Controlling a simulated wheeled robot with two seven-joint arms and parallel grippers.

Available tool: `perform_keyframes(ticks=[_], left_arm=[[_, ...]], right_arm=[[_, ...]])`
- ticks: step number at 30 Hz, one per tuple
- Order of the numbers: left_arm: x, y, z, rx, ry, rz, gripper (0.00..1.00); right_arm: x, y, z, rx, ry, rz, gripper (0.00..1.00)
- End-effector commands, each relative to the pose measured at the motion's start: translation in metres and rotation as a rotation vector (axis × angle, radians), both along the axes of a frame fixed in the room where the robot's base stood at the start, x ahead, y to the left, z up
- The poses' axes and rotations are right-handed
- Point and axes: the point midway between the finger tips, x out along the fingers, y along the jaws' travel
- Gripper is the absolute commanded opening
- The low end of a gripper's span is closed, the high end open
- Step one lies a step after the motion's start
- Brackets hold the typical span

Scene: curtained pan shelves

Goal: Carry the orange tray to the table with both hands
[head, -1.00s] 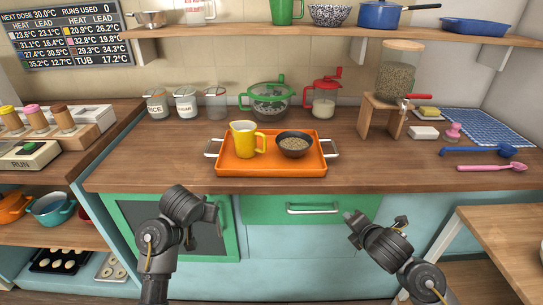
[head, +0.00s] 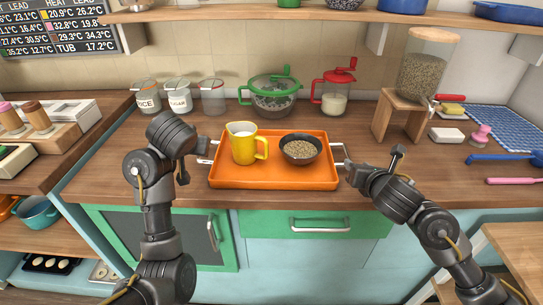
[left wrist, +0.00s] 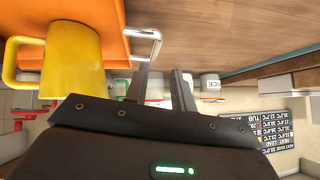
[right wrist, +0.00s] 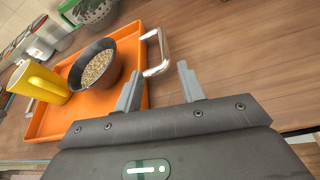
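The orange tray (head: 275,178) lies flat on the wooden counter, with a silver handle at each end. On it stand a yellow jug (head: 244,150) with white contents and a dark bowl (head: 301,149) of grain. My left gripper (head: 203,152) is at the tray's left end; in the left wrist view its two fingers (left wrist: 160,68) are apart, with the left handle (left wrist: 153,40) just beyond the fingertips. My right gripper (head: 348,167) is at the right end; in the right wrist view its open fingers (right wrist: 157,72) face the right handle (right wrist: 163,50). Neither holds anything.
Behind the tray stand several glass jars (head: 177,97), a green-lidded pot (head: 272,93) and a red-lidded jug (head: 333,92). A grain dispenser on a wooden stand (head: 401,118) is to the right. A wooden surface (head: 520,245) shows at lower right. The counter before the tray is clear.

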Motion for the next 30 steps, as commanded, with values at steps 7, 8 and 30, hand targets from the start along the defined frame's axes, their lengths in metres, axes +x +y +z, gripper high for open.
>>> perform_keyframes(ticks=[7, 8, 30], left_arm=[[0.01, -0.001, -0.008, 0.004, 0.001, -0.006, 0.25], [0.012, 0.0, -0.011, 0.006, 0.003, -0.005, 0.25], [0.076, 0.015, -0.074, 0.001, 0.0, -0.002, 0.25]], right_arm=[[0.01, -0.002, -0.005, 0.002, 0.004, -0.005, 0.4], [0.013, -0.001, -0.007, 0.003, 0.004, -0.005, 0.4], [0.099, 0.008, -0.041, 0.001, 0.001, -0.003, 0.4]])
